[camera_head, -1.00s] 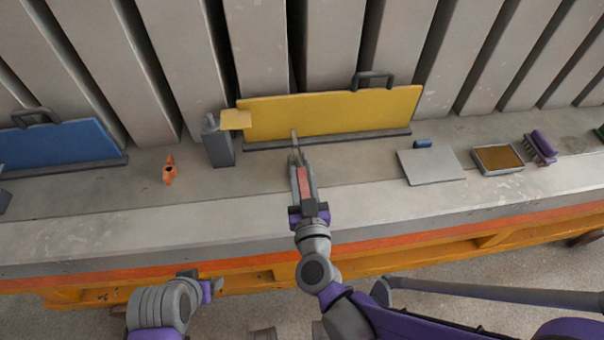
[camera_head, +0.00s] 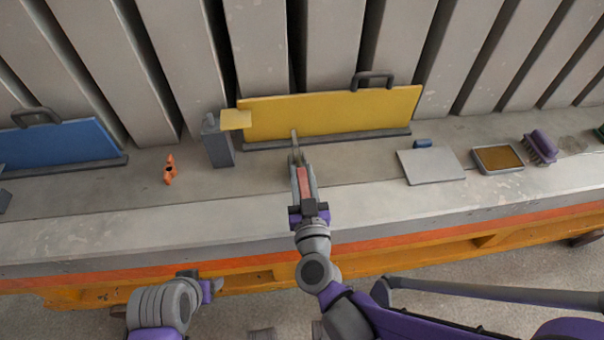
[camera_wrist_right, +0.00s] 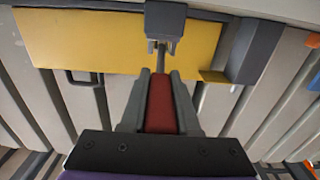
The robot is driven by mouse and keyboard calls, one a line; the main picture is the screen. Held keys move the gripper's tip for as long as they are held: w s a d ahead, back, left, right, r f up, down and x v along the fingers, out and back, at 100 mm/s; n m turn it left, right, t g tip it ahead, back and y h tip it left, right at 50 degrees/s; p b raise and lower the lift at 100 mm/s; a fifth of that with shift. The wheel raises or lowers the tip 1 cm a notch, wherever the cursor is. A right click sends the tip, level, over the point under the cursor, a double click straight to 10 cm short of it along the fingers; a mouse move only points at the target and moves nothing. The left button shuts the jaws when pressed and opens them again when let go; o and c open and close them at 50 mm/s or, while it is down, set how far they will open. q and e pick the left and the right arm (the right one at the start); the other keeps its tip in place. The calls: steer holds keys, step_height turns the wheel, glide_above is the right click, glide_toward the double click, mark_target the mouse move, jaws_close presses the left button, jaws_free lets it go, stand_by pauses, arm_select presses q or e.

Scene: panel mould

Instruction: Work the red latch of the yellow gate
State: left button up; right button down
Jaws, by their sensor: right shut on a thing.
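The yellow gate (camera_head: 330,112) stands upright along the back of the ledge, with a dark handle (camera_head: 373,79) on top. The red latch (camera_head: 304,184) points from the gate's foot toward me, with a grey end piece (camera_head: 295,146) by the gate. My right gripper (camera_head: 302,170) is shut on the latch, one finger on each side. In the right wrist view, the red latch (camera_wrist_right: 161,100) lies between the fingers, and the yellow gate (camera_wrist_right: 80,42) is beyond. My left gripper (camera_head: 205,287) is low, in front of the ledge and away from the gate; its jaws do not show clearly.
A grey post (camera_head: 217,145) with a yellow tab (camera_head: 235,120) stands left of the gate. A blue panel (camera_head: 60,145) and an orange piece (camera_head: 169,170) are farther left. A grey plate (camera_head: 431,165), brown-filled tray (camera_head: 497,160) and purple brush (camera_head: 540,148) lie right.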

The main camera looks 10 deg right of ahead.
mark_target(301, 167)
stand_by(0.3)
steer(key=shift+w+r+g+p, duration=0.1)
steer(key=shift+r+g+p, duration=0.3)
steer(key=shift+p, duration=0.35)
steer(key=g+p, duration=0.1)
steer(key=r+g+p, duration=0.1)
steer(key=p, duration=0.1)
steer(key=shift+w+r, duration=0.25)
steer(key=shift+w, duration=0.15)
steer(key=shift+w+r+g+p, duration=0.4)
steer(key=shift+g+p, duration=0.15)
steer(key=shift+g, duration=0.45)
steer(key=shift+w+r+g, duration=0.2)
steer(key=shift+w+g, duration=0.25)
steer(key=shift+g, duration=0.65)
